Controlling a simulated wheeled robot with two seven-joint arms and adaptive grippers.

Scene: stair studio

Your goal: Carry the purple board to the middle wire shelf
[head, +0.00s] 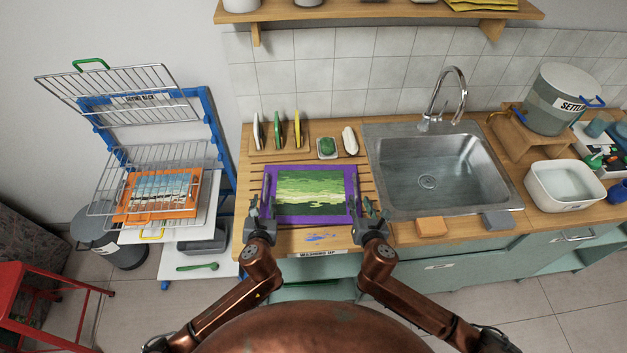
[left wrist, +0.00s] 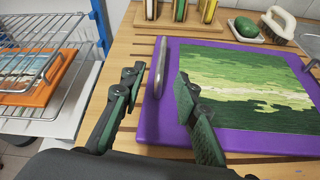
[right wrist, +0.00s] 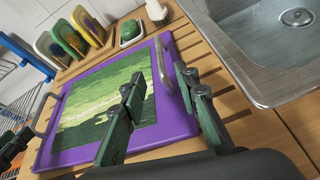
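The purple board (head: 311,219) lies flat on the slatted wooden counter, with a green landscape print on it and a metal handle at each side. My left gripper (head: 260,212) is open at its left edge; in the left wrist view the left handle (left wrist: 156,68) stands between the open fingers (left wrist: 155,90). My right gripper (head: 371,212) is open at its right edge, and in the right wrist view the right handle (right wrist: 163,62) stands ahead between its fingers (right wrist: 165,95). The wire rack (head: 215,140) stands left; its middle wire shelf (head: 150,158) appears above an orange board (head: 160,205).
A sink (head: 435,175) is right of the board. A sponge rack (head: 278,150), a green soap (head: 327,146) and a brush (head: 350,141) stand behind it. The top wire shelf (head: 110,85) is tilted upward. A red stool (head: 25,290) stands on the floor at lower left.

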